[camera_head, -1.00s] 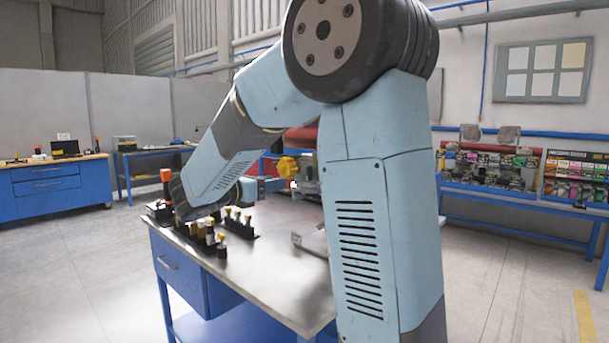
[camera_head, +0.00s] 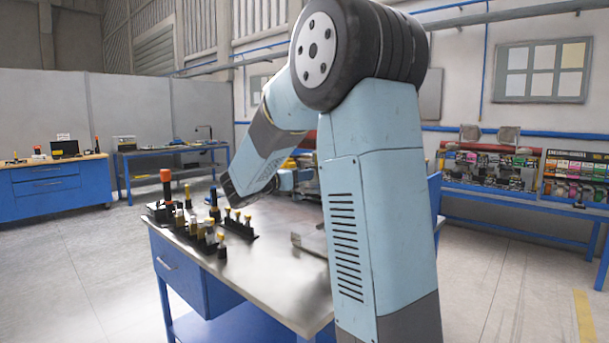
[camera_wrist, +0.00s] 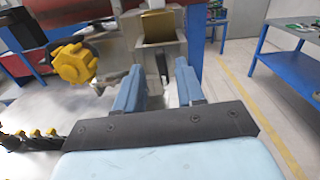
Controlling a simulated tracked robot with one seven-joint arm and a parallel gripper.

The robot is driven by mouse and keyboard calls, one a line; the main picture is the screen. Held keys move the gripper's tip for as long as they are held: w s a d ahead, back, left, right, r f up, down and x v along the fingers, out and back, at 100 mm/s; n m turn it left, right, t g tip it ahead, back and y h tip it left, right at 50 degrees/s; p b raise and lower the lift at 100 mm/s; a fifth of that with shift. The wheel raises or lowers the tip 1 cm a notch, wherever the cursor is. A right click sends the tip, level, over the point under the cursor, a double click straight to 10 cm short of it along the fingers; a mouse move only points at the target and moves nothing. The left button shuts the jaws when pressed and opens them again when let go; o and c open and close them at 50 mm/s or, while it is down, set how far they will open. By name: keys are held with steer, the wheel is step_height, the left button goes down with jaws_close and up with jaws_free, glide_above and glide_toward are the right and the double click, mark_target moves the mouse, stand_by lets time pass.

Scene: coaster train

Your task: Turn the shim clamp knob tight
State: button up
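A yellow lobed knob (camera_wrist: 75,62) sits on the side of a grey metal fixture (camera_wrist: 118,50) in the wrist view, left of my gripper. I cannot tell for certain that it is the shim clamp knob. My gripper (camera_wrist: 159,72) has its two blue fingers spread apart with nothing held between them. The fingers point at the front of the fixture, where a dark upright slot or bar and a yellowish block (camera_wrist: 158,27) show. In the head view my arm hides most of the fixture, and my gripper is largely hidden.
A metal-topped bench (camera_head: 262,285) carries black racks (camera_head: 238,228) of small yellow-topped tools and a post with an orange-red top (camera_head: 165,176). A flat grey plate (camera_head: 310,240) lies near my arm. Another blue bench (camera_wrist: 290,65) stands at the right, across open floor.

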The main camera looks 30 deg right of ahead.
steer(key=shift+w+d, duration=0.2)
steer(key=shift+d, duration=0.4)
steer(key=shift+c, duration=0.3)
jaws_close()
